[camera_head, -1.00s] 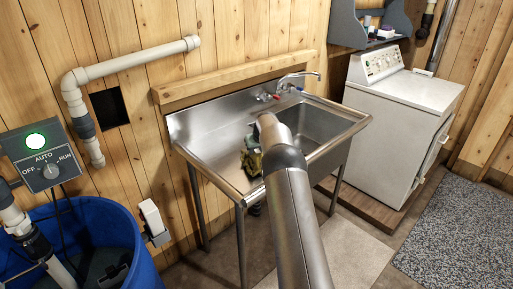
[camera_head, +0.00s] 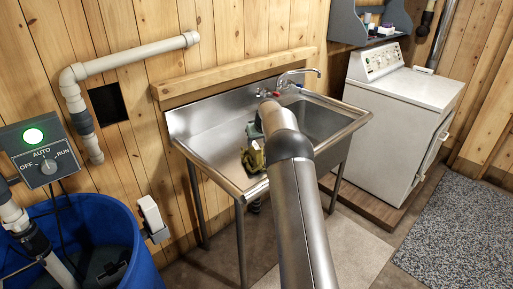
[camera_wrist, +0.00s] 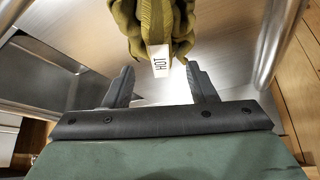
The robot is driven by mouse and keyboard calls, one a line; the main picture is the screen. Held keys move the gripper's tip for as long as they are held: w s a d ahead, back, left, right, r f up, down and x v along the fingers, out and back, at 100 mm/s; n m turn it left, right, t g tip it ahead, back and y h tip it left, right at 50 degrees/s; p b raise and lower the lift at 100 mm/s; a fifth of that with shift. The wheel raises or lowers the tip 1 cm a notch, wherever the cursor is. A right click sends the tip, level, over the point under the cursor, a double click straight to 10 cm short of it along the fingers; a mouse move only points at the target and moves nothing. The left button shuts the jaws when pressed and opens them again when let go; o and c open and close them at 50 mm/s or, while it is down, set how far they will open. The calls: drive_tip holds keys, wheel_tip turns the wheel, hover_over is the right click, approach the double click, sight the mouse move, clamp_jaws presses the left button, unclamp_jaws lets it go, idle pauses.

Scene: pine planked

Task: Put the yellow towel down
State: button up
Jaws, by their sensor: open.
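The yellow towel (camera_head: 252,160), olive-yellow and crumpled, rests on the left drainboard of the steel sink (camera_head: 205,122). In the head view my arm hides most of the gripper.
The sink's basin (camera_head: 325,118) and faucet (camera_head: 298,76) lie right of the towel. A wooden ledge (camera_head: 235,76) runs behind the sink. A white washer (camera_head: 400,105) stands right, and a blue tub (camera_head: 140,265) stands at lower left. Bare drainboard surrounds the towel.

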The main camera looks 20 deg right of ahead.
drive_tip(key=b+v, duration=0.1)
drive_tip(key=v, duration=0.6)
drive_tip(key=shift+s+r, duration=0.2)
drive_tip(key=shift+r, duration=0.1)
drive_tip(key=s+a+r+g, duration=0.1)
drive_tip(key=s+a+r, duration=0.1)
drive_tip(key=s+a, duration=0.65)
drive_tip(key=s+a+r+g, duration=0.15)
drive_tip(key=s+a, duration=0.35)
drive_tip(key=s, duration=0.7)
drive_tip(key=s+a+f+g, duration=0.1)
drive_tip(key=s+a+f, duration=0.1)
drive_tip(key=s, duration=0.7)
drive_tip(key=s+a+f+g, duration=0.1)
drive_tip(key=s+a+f, duration=0.1)
drive_tip(key=s, duration=0.8)
drive_tip(key=s+a+f+g, duration=0.1)
drive_tip(key=s+a+f, duration=0.1)
drive_tip(key=s, duration=0.8)
drive_tip(key=shift+s+a+f+n, duration=0.15)
drive_tip(key=shift+a+f+n, duration=0.2)
drive_tip(key=shift+a, duration=0.5)
